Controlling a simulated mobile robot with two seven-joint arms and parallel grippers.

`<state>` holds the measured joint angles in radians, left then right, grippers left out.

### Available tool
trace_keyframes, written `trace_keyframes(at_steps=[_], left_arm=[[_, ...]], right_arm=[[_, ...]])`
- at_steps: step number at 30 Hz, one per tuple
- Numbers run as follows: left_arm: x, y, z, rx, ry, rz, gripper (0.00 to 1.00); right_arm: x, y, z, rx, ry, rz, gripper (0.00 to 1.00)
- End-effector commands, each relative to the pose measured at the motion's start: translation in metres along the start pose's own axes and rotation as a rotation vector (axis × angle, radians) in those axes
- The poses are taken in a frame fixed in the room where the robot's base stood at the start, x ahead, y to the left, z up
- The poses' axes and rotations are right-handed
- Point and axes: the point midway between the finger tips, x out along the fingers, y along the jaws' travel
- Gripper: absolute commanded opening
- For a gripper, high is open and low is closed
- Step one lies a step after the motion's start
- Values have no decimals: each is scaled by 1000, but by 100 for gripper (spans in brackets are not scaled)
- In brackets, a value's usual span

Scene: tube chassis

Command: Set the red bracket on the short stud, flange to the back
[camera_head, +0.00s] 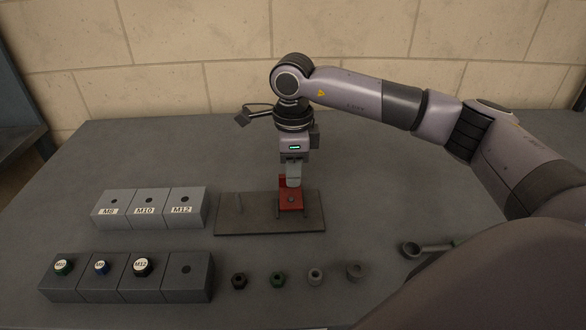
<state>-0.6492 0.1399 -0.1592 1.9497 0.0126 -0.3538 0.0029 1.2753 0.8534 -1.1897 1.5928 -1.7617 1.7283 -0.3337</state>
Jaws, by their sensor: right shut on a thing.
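The red bracket (287,207) is at the right part of a dark base plate (257,226). Its upright flange is at the back, and a small round grey spot shows in its flat part; I cannot tell whether this is a stud tip or a hole. My right gripper (293,183) points down from above and is shut on the bracket at its back. Whether the bracket rests fully on the plate is hard to tell. A thin upright stud (239,203) stands bare at the left of the plate. The short stud is not clearly seen. My left gripper is out of view.
Light grey blocks labelled M8, M10 and M12 (150,211) stand left of the plate. Dark blocks (128,284) with labelled caps stand in front. Several nuts and collars (278,280) lie in a row at the front. A ring-ended tool (411,249) lies at right, partly hidden by my arm.

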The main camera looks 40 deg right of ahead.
Motion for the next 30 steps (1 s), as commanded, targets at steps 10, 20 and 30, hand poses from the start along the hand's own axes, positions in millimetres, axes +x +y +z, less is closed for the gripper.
trace_keyframes(at_steps=[10,20,30], left_arm=[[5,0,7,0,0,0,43],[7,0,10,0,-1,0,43],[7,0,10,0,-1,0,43]], right_arm=[[12,0,0,0,-1,0,0],[16,0,0,0,-1,0,0],[16,0,0,0,0,0,42]])
